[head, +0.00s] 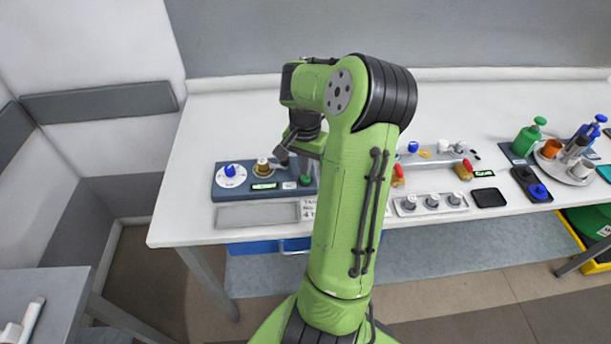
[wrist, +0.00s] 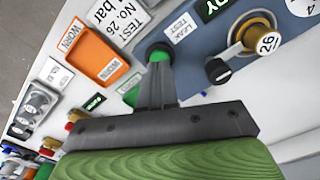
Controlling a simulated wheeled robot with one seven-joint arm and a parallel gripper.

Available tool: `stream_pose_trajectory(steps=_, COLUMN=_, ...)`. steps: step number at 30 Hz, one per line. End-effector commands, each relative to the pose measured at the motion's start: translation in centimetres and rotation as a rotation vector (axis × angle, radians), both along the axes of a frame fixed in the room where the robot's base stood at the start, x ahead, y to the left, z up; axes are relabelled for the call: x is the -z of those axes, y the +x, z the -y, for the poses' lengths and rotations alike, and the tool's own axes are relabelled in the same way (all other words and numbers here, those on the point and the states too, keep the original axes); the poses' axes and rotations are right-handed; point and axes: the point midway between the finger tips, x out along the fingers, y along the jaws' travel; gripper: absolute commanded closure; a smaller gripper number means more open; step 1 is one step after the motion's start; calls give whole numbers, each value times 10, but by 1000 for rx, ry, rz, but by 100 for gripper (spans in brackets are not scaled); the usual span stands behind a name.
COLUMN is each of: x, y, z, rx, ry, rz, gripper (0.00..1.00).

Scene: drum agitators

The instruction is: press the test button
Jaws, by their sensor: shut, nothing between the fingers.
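The test button is a round green button (wrist: 158,54) in a dark ring, beside a "LEAK TEST" label (wrist: 181,27) in the wrist view. In the head view the green button (head: 305,181) sits at the right end of the blue-grey panel (head: 230,195). My gripper (wrist: 158,70) is shut and empty. In the wrist view its fingertips overlap the near part of the button; I cannot tell whether they touch it. In the head view my arm hides part of the bench beside the panel, and the fingertips are hard to make out.
The panel also bears a blue knob (head: 230,171), a brass fitting (head: 263,166) and a lit green display (head: 264,186). A black-handled part (wrist: 218,70) is close right of my fingers. An orange tray (wrist: 88,55) and a "TEST No. 26" card (wrist: 120,18) lie left.

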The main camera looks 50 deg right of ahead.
Motion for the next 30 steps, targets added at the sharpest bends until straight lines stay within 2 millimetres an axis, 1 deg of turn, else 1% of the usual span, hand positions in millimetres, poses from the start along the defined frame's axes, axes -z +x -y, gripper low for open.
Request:
stream_pose_trajectory(steps=7, x=2, y=0, z=0, rx=0, ry=0, rz=0, gripper=100)
stream_pose_trajectory(steps=19, x=22, y=0, z=0, rx=0, ry=-1, rz=0, gripper=100)
stream_pose_trajectory(steps=26, x=18, y=0, z=0, rx=0, ry=0, rz=0, gripper=100)
stream_pose_trajectory(steps=30, x=5, y=0, z=0, rx=0, ry=0, rz=0, gripper=100)
